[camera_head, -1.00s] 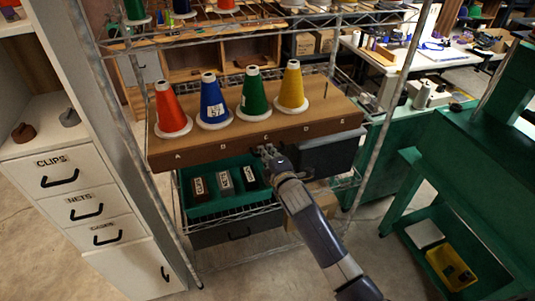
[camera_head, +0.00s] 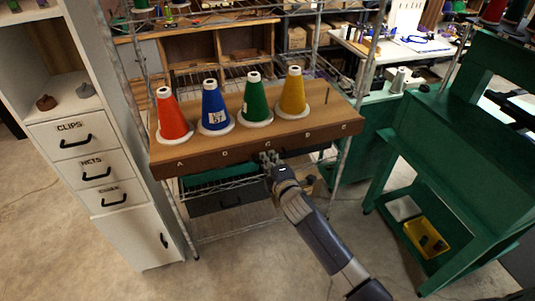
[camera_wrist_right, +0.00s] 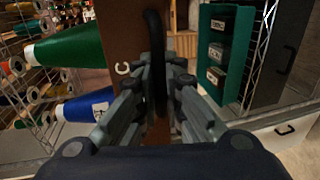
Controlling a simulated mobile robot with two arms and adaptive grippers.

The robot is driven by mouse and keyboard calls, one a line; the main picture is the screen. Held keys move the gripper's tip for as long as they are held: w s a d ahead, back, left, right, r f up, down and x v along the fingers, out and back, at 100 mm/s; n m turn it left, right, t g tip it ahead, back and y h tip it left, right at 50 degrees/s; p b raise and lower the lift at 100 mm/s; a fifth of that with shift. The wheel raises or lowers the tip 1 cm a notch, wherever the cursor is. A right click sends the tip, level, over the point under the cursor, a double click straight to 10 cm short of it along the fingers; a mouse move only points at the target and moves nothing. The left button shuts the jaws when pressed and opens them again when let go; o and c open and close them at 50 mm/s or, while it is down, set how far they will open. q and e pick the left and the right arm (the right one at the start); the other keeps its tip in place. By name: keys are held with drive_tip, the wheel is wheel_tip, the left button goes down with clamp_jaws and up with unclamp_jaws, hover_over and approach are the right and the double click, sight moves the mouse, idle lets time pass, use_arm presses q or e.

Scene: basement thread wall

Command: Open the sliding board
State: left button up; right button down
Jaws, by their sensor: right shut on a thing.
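The sliding board (camera_head: 320,120) is a brown wooden plank on the wire shelf, with letters along its front edge. It carries a red cone (camera_head: 171,115), a blue cone (camera_head: 213,103), a green cone (camera_head: 255,98) and a yellow cone (camera_head: 294,92), all upright. A bare thin peg stands at its right end. My right gripper (camera_head: 270,158) is at the front edge by the letter C. In the right wrist view its fingers are closed around the board's black handle (camera_wrist_right: 155,55). My left gripper is not in view.
Under the board, a green tray (camera_head: 210,178) is mostly covered; small labelled boxes (camera_wrist_right: 217,52) in it show in the wrist view. A white drawer cabinet (camera_head: 98,170) stands left, a green workbench (camera_head: 430,150) right. Open floor lies in front.

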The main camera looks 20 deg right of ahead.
drive_tip(key=shift+f+v, duration=0.2)
drive_tip(key=shift+v, duration=0.85)
drive_tip(key=c, duration=2)
unclamp_jaws()
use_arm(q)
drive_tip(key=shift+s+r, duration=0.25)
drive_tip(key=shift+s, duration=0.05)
use_arm(e)
drive_tip(key=shift+o, duration=0.2)
drive_tip(key=v, duration=1.2)
